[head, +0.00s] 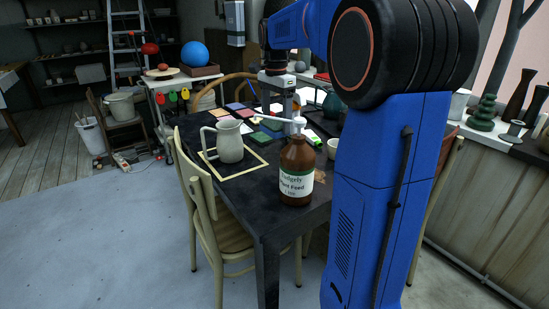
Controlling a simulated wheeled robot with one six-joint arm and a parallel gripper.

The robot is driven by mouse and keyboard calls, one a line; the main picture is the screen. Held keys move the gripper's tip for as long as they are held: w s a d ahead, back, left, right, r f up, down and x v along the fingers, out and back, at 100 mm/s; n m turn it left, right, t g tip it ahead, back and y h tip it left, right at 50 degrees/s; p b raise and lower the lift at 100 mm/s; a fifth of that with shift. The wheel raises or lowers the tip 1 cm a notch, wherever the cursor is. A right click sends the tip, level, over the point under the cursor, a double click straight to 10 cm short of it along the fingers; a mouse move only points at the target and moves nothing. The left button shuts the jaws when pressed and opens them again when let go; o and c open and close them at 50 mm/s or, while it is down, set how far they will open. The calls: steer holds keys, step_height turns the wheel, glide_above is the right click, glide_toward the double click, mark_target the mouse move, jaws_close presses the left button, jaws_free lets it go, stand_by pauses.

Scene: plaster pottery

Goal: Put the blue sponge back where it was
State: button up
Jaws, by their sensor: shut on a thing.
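My gripper (287,116) is over the far part of the dark table (220,190), pointing down behind the pump bottle. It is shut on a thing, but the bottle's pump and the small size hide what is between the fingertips. I cannot tell for sure which is the blue sponge.
A brown pump bottle (297,172) stands at the table's near right. A pale jug (230,142) stands inside a light square frame (241,171) on the table. Chairs (209,225) stand close around it. The table's near left corner is bare.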

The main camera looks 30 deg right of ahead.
step_height(320, 180, down, 10)
steer(key=shift+r, duration=0.1)
stand_by(0.4)
steer(key=o, duration=1.1)
step_height(320, 180, up, 12)
stand_by(0.6)
